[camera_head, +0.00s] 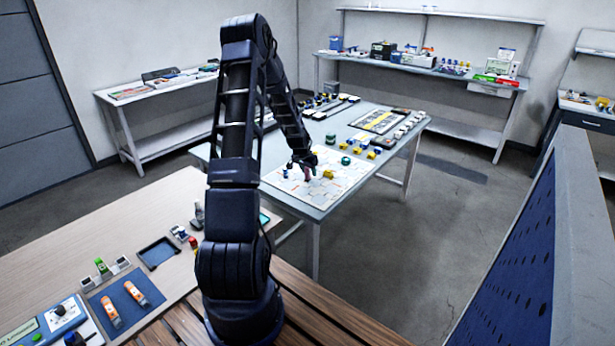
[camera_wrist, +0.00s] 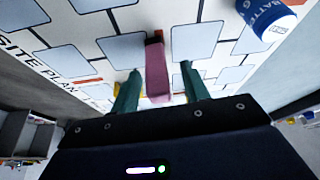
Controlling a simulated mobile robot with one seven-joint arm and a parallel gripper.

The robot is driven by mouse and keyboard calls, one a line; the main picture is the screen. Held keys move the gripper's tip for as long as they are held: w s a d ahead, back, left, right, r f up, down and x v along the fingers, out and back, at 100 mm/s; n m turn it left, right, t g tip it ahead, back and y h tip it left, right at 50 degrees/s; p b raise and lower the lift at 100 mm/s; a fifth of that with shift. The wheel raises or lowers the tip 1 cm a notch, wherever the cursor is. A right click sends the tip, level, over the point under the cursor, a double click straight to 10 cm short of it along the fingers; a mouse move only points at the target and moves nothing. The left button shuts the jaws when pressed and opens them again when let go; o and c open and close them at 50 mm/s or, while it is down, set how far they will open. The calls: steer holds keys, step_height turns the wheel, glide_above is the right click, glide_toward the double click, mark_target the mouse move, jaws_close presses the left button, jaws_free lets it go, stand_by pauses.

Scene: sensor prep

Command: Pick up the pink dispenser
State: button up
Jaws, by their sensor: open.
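The pink dispenser (camera_wrist: 157,72) stands between the two green fingers of my gripper (camera_wrist: 160,84) in the wrist view. It has a dark top with an orange-red bit. The fingers are apart, with a visible gap on each side of the dispenser, wider on the right. In the head view the dispenser (camera_head: 307,175) shows as a small pink patch under my gripper (camera_head: 303,163), on the white site plan sheet (camera_head: 283,187). My gripper partly hides it there.
A blue battery can (camera_wrist: 267,17) stands to the upper right in the wrist view. Yellow pieces (camera_head: 328,174) and a green piece (camera_head: 346,160) stand close by on the same table (camera_head: 310,213). A wooden workbench (camera_head: 130,215) is in front.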

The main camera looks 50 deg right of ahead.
jaws_close()
steer(key=shift+r, duration=0.15)
